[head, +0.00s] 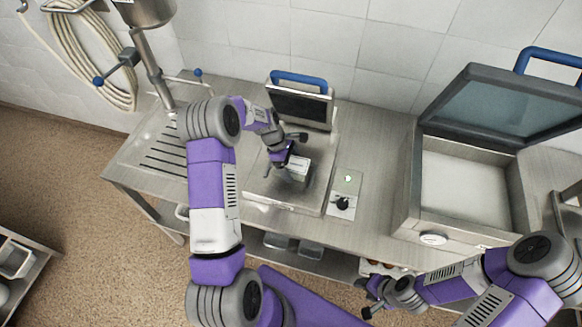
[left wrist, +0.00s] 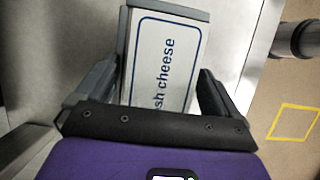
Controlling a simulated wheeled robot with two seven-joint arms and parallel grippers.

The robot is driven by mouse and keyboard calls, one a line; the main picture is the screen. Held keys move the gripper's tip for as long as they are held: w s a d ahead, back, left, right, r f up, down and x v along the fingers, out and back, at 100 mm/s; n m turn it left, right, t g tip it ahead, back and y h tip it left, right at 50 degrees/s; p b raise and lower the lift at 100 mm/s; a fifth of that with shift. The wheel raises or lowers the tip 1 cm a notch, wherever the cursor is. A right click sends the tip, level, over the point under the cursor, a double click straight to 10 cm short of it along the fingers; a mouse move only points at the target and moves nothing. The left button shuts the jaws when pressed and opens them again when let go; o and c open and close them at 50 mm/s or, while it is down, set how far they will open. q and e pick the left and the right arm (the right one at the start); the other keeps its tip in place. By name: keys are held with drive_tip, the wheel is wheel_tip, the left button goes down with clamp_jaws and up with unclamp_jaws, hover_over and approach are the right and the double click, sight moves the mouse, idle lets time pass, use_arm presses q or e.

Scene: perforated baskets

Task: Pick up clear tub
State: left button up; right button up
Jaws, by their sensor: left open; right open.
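A small box-shaped tub (head: 299,168) with a white label sits on the metal bed of the open-lidded machine in the head view. In the left wrist view the tub (left wrist: 165,55) shows a white face with a blue outline and the letters "sh cheese"; I cannot tell if its walls are clear. My left gripper (head: 283,160) is open at the tub. In the left wrist view its dark fingers (left wrist: 157,85) stand on either side of the tub's near part. My right gripper (head: 363,298) is open and empty at the lower right, in front of the bench.
The machine's raised lid (head: 300,105) with a blue handle stands behind the tub. A knob panel (head: 345,190) is right of it. A deep steel chamber (head: 465,185) with an open lid stands further right. Metal containers (head: 312,250) sit on the lower shelf. The bench between is clear.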

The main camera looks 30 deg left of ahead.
use_arm(q)
drive_tip(key=shift+f, duration=0.25)
idle(0.3)
drive_tip(key=c, duration=1.2)
